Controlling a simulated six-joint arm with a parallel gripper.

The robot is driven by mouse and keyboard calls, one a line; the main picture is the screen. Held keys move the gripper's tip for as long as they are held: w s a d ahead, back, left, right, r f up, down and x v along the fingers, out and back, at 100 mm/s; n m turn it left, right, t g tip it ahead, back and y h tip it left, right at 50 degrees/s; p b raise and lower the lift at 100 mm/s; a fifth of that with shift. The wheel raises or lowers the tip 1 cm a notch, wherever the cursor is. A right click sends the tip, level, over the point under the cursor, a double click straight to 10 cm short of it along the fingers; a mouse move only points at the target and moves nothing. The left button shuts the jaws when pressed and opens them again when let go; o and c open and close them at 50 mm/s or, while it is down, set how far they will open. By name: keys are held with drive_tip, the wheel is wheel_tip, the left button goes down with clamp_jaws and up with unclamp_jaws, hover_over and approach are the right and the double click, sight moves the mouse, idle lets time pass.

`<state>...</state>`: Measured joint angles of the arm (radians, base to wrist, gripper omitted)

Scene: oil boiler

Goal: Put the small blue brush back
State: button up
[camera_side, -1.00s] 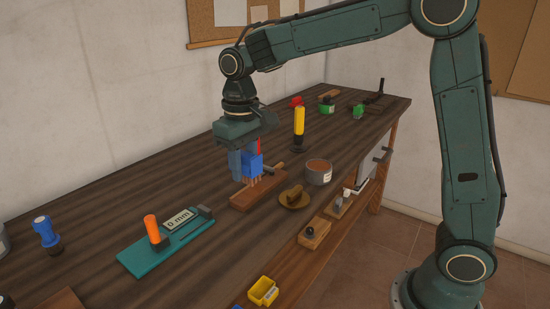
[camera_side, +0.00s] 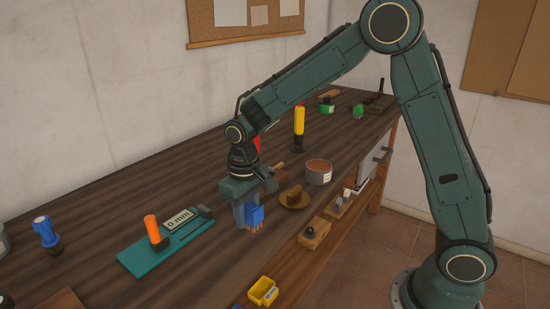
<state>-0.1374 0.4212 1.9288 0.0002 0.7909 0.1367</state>
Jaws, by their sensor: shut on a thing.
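The small blue brush (camera_side: 255,215) is in my gripper (camera_side: 248,218), which is shut on it. The brush points down, with tan bristles at its lower end. They are close to the dark wooden bench top, and I cannot tell whether they touch it. A brown wooden piece (camera_side: 280,170) shows just behind and right of my gripper. Most of the brown block there is hidden by my gripper and wrist.
A teal gauge base (camera_side: 140,258) with an orange handle lies to the left. A round brown dish (camera_side: 294,199) and a tin (camera_side: 318,172) stand to the right. A yellow-handled tool (camera_side: 299,125) stands behind. Open bench lies left of my gripper.

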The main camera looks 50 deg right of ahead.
sight(248, 226)
drive_tip(key=shift+f, duration=2.1)
drive_tip(key=shift+f, duration=0.15)
drive_tip(key=o, duration=0.9)
drive_tip(key=shift+o, duration=0.2)
wheel_tip(248, 226, up, 12)
drive_tip(key=shift+f, duration=0.1)
drive_tip(key=shift+r, duration=0.3)
drive_tip(key=shift+s, duration=0.1)
